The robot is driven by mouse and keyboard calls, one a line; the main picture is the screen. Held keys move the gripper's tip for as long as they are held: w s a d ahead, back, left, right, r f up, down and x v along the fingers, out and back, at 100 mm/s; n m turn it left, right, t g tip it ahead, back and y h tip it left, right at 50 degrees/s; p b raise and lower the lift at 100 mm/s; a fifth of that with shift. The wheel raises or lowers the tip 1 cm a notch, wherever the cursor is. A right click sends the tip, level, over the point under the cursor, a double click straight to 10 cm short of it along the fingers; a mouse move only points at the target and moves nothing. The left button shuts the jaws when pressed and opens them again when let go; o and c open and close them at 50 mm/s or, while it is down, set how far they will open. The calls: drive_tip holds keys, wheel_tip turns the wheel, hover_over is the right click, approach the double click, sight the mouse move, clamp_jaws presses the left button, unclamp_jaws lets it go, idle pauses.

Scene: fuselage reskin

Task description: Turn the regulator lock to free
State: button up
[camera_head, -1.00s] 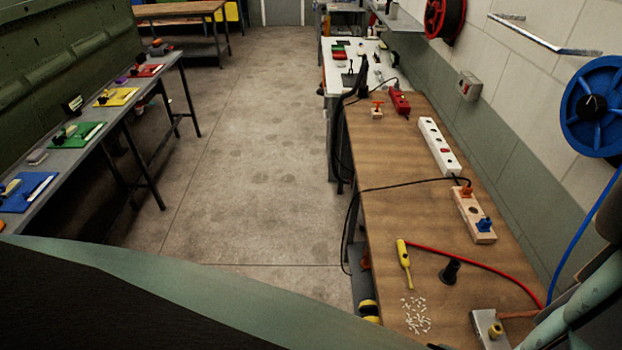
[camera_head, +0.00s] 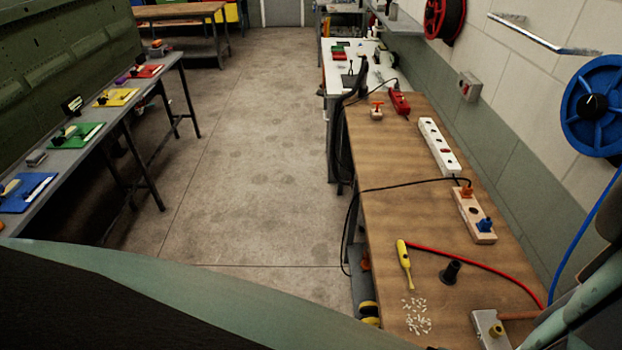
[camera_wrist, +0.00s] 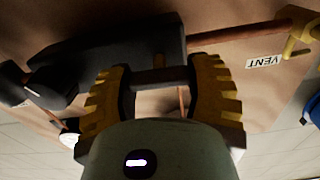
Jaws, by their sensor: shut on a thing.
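My gripper (camera_wrist: 160,82) shows in the wrist view, with its yellow ridged fingers closed around a dark part (camera_wrist: 158,76). The part lies against a large dark body (camera_wrist: 130,45), which looks like the regulator. A copper-coloured pipe (camera_wrist: 240,32) runs right from this body. I cannot read any lock marking, and the fingers hide much of the held part. My gripper is out of the head view.
A white VENT label (camera_wrist: 264,62) and a yellow handle (camera_wrist: 298,48) lie to the right in the wrist view. The wooden bench (camera_head: 400,180) holds a yellow screwdriver-like tool (camera_head: 404,262), a black cylinder (camera_head: 451,272), small white pieces (camera_head: 417,316) and a grey block (camera_head: 490,328).

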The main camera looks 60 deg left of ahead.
drive_tip(key=m+b, duration=0.2)
drive_tip(key=m, duration=0.1)
drive_tip(key=m+b, duration=0.1)
drive_tip(key=b, duration=0.1)
drive_tip(key=shift+s+d+f+m, duration=0.15)
drive_tip(key=shift+f+m, duration=0.1)
drive_tip(key=shift+m, duration=0.15)
drive_tip(key=m+b, duration=0.4)
drive_tip(key=shift+d+m, duration=0.1)
drive_tip(key=shift+m, duration=0.2)
drive_tip(key=m+b, duration=0.4)
drive_tip(key=m, duration=0.1)
drive_tip(key=shift+f, duration=0.1)
drive_tip(key=shift+m+b, duration=1.1)
drive_tip(key=shift+m, duration=0.4)
drive_tip(key=o, duration=1.2)
